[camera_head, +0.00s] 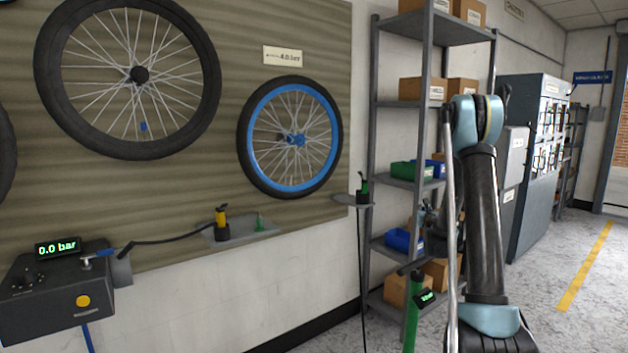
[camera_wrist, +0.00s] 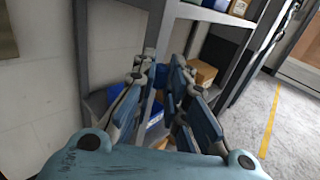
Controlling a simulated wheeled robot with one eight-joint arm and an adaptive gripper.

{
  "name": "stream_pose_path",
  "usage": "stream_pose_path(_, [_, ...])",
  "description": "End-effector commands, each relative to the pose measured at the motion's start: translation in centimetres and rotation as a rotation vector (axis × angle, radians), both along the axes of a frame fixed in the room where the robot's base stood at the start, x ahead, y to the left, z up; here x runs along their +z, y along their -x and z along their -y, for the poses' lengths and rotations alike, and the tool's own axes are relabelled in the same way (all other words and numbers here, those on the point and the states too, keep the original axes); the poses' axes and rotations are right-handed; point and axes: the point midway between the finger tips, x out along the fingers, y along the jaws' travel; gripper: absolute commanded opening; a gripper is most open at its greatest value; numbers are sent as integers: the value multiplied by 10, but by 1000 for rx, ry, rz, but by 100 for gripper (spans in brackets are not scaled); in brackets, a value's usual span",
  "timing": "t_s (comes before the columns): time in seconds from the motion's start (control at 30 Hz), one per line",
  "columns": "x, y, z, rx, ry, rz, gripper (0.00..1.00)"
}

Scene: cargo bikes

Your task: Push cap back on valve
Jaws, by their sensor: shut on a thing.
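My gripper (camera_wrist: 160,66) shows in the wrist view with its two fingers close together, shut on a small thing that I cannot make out. Blue shows between the fingertips, but I cannot tell it from the bins behind. In the head view my arm hides part of my gripper (camera_head: 430,217), which is in front of the shelf rack. The black wheel (camera_head: 48,85) hangs on the wall panel with a small blue piece (camera_head: 143,126) among its lower spokes. The blue-rimmed wheel (camera_head: 250,134) hangs to its right. No valve is clear at this size.
A small wall tray (camera_head: 243,233) holds a yellow-topped pump head (camera_head: 221,222) and a small green cone (camera_head: 260,221). A black inflator box (camera_head: 55,300) reads 0.0 bar. A green pump (camera_head: 413,310) stands by the shelf rack (camera_head: 382,130). Floor at right is clear.

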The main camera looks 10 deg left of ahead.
Motion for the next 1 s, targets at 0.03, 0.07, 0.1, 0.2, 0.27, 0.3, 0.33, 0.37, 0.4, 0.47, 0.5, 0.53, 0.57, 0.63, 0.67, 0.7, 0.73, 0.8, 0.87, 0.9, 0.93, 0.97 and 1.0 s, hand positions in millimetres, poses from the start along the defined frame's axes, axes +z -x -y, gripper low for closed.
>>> stream_pose_path(0.03, [7,3,-18,27,-4,0,0])
stream_pose_path(0.07, [12,5,-29,44,-8,1,0])
stream_pose_path(0.1, [18,8,-45,70,-13,1,0])
stream_pose_path(0.2, [36,18,-89,140,-24,2,0])
stream_pose_path(0.27, [46,25,-115,182,-32,2,0])
stream_pose_path(0.3, [53,31,-132,211,-38,1,0])
stream_pose_path(0.33, [58,35,-145,231,-41,1,0])
stream_pose_path(0.37, [64,40,-157,251,-44,0,0])
stream_pose_path(0.4, [70,47,-174,279,-50,-1,0])
stream_pose_path(0.47, [81,58,-198,323,-58,-3,0])
stream_pose_path(0.5, [87,67,-215,351,-62,-5,0])
stream_pose_path(0.53, [92,73,-226,372,-66,-7,0])
stream_pose_path(0.57, [97,80,-238,394,-70,-8,0])
stream_pose_path(0.63, [109,96,-265,444,-77,-12,0])
stream_pose_path(0.67, [113,104,-276,465,-81,-14,0])
stream_pose_path(0.7, [120,114,-291,493,-88,-17,0])
stream_pose_path(0.73, [125,122,-302,516,-91,-19,0])
stream_pose_path(0.8, [136,142,-327,567,-98,-25,0])
stream_pose_path(0.87, [145,160,-347,610,-105,-30,0])
stream_pose_path(0.9, [151,172,-360,638,-109,-33,0])
stream_pose_path(0.93, [155,181,-369,659,-112,-36,0])
stream_pose_path(0.97, [159,190,-377,678,-116,-38,0])
stream_pose_path(1.0, [164,201,-387,702,-120,-42,0])
